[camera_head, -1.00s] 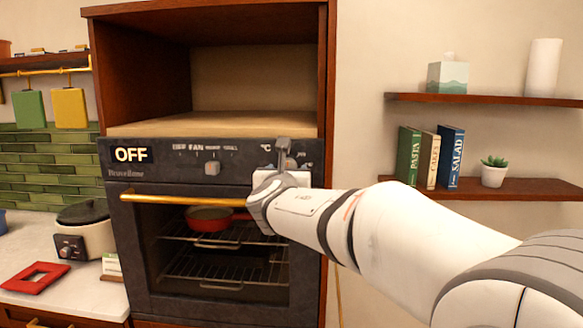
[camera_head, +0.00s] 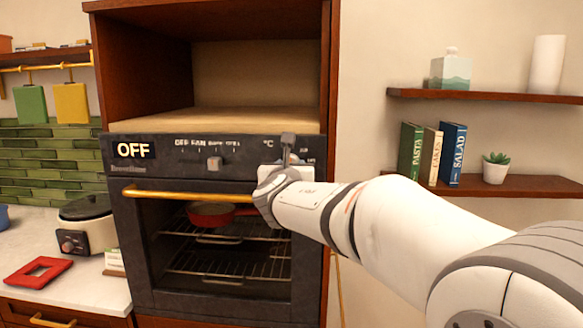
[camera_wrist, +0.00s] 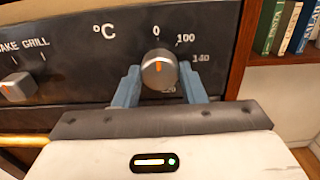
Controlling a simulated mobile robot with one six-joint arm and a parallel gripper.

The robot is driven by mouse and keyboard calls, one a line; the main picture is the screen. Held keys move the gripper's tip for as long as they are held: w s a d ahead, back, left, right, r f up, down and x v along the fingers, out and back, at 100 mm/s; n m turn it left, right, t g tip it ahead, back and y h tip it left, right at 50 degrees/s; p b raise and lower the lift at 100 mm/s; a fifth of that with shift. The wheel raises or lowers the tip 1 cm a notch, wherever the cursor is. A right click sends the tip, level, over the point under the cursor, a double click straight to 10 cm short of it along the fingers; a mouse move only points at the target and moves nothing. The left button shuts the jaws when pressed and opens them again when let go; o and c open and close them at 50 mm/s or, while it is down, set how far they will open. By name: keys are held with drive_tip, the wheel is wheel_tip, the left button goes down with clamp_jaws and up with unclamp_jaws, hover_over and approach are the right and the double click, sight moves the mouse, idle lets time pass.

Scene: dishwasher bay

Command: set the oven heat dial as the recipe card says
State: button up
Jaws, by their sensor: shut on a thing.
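The oven heat dial (camera_wrist: 158,71) is a round grey knob with an orange mark, under "°C" on the oven's dark panel. The mark points up, near the 0; 100 and 140 are printed to its right. My gripper (camera_wrist: 160,84) is shut on the dial, with a blue finger on each side. In the head view my gripper (camera_head: 288,158) is at the right end of the panel and hides the dial. The oven display (camera_head: 134,150) reads OFF. A small card (camera_head: 114,259) stands on the counter beside the cooker; its writing is too small to read.
The function knob (camera_head: 214,163) is left of my gripper. The gold oven door handle (camera_head: 175,195) runs just below the panel. A red pan (camera_head: 211,216) is inside the oven. A wooden cabinet edge borders the panel on the right, with bookshelves beyond.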

drive_tip(key=m+b, duration=0.1)
drive_tip(key=b, duration=0.1)
drive_tip(key=m+b, duration=0.2)
drive_tip(key=b, duration=0.1)
drive_tip(key=shift+f, duration=0.3)
drive_tip(key=m+b, duration=0.4)
drive_tip(key=b, duration=0.1)
drive_tip(key=shift+m, duration=0.4)
drive_tip(key=m+b, duration=0.5)
drive_tip(key=shift+r+m+b, duration=0.15)
drive_tip(key=shift+m+b, duration=0.65)
drive_tip(key=shift+m, duration=0.2)
drive_tip(key=shift+r+m+b, duration=0.1)
drive_tip(key=shift+m+b, duration=0.65)
drive_tip(key=shift+m, duration=0.25)
drive_tip(key=o, duration=1)
